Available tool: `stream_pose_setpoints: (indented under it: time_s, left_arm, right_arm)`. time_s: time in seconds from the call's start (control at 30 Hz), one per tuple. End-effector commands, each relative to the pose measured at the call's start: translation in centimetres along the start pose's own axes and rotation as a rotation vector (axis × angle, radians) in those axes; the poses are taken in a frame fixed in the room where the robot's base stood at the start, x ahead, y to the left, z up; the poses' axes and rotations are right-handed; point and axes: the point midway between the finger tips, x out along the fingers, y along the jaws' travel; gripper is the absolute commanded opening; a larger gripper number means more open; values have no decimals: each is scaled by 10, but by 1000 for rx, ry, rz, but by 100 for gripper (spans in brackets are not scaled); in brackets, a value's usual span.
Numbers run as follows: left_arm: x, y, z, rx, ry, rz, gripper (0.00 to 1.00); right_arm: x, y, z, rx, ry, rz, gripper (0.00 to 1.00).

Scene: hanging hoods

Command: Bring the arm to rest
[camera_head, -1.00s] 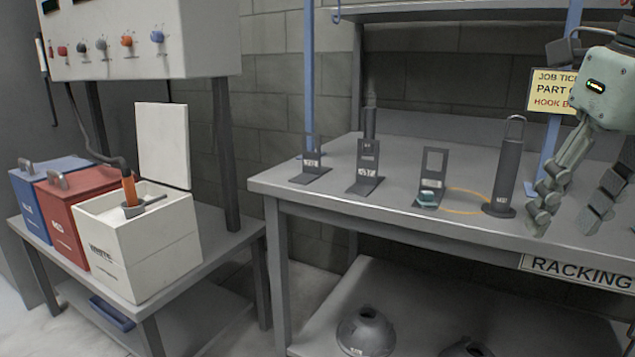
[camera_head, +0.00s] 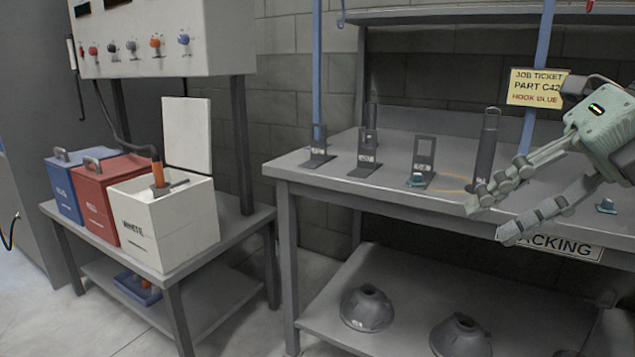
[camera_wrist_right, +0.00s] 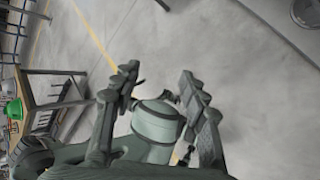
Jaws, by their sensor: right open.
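My right gripper (camera_head: 488,222) comes in from the right in the head view, in front of the right part of the racking table. Its fingers are spread apart with nothing between them. In the right wrist view the fingers of the right gripper (camera_wrist_right: 160,85) are also apart, with a green-grey part of my own body and bare floor behind them. My left gripper does not show in the head view.
A side bench holds blue, red and white boxes (camera_head: 165,225). A job ticket (camera_head: 537,88) hangs behind.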

Motion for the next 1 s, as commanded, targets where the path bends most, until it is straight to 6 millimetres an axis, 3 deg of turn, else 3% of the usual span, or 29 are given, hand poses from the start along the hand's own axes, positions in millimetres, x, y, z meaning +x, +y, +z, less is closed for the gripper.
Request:
stream_pose_setpoints:
  time_s: [0.17, 0.27, 0.37, 0.4, 0.5, 0.67, 0.8, 0.9, 1.0]
  left_arm:
    - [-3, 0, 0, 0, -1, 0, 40]
    - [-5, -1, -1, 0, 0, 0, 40]
    - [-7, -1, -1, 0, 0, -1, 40]
    - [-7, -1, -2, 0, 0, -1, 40]
    - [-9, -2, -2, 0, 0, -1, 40]
    - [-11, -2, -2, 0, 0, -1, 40]
    - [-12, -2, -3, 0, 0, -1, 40]
    - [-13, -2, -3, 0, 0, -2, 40]
    - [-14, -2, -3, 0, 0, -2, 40]
  right_arm:
    - [9, 8, 43, 197, -153, 427, 44]
    - [5, -12, 81, 393, -317, 685, 44]
    - [3, -66, 117, 652, -526, 887, 44]
    - [6, -96, 126, 768, -612, 940, 44]
    - [22, -170, 132, 1033, -798, 998, 44]
    - [72, -276, 100, 1425, -1020, 954, 44]
    - [130, -346, 43, 1744, -1144, 820, 44]
    - [176, -380, -9, 1955, -1193, 684, 44]
    - [222, -398, -68, 2150, -1210, 517, 44]
